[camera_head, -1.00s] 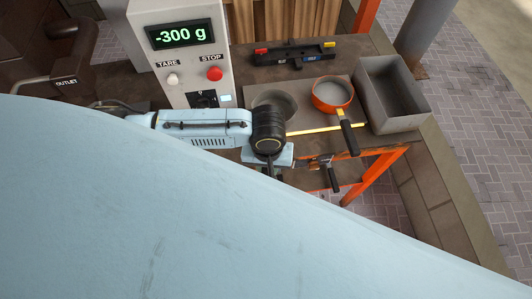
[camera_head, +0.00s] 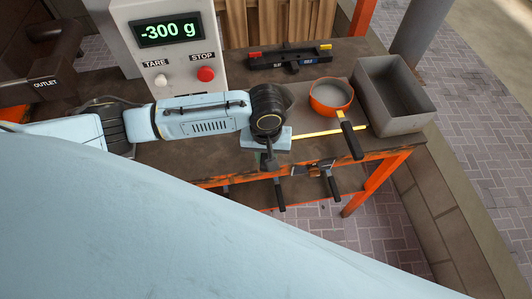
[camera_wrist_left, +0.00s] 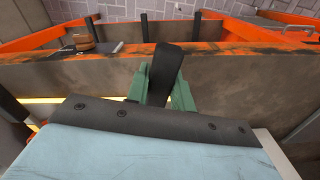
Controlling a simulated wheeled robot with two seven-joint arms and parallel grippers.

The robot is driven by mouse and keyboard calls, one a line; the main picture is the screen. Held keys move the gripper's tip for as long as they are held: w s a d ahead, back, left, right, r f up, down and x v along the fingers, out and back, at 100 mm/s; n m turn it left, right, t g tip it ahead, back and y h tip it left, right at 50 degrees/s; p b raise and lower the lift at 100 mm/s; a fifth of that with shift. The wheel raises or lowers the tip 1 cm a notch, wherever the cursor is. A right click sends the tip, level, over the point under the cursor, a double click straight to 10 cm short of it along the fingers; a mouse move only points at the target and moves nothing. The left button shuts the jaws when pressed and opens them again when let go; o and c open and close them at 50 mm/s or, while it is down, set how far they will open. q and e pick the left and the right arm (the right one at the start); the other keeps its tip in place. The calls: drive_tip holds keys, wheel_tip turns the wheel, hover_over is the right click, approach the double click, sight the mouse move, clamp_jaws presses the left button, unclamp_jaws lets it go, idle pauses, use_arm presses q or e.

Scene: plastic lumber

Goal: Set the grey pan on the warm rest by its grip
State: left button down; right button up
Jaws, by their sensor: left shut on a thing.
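My left gripper (camera_head: 268,158) is over the table's front edge, in front of the grey pan. In the left wrist view its green fingers (camera_wrist_left: 163,92) are shut on a black grip (camera_wrist_left: 168,66). The grey pan (camera_head: 287,92) is mostly hidden behind my wrist in the head view; only part of its rim shows. I cannot tell for sure whether it touches the plate below. A flat plate (camera_head: 312,122) with a yellow front strip lies there; I cannot tell whether it is the warm rest. My right gripper is not in view.
An orange pan (camera_head: 331,96) stands right of the grey pan, its black handle pointing forward. A grey open bin (camera_head: 394,92) is at the right. A control box (camera_head: 165,45) reading -300 g stands left. Black-handled tools (camera_head: 329,186) show below the table edge.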

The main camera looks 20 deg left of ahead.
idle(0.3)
use_arm(q)
drive_tip(key=c, duration=1.1)
unclamp_jaws()
drive_tip(key=shift+f, duration=0.1)
wheel_tip(320, 180, up, 14)
drive_tip(key=shift+s+d+f+p, duration=0.1)
drive_tip(key=shift+f+p, duration=0.15)
drive_tip(key=shift+p, duration=0.65)
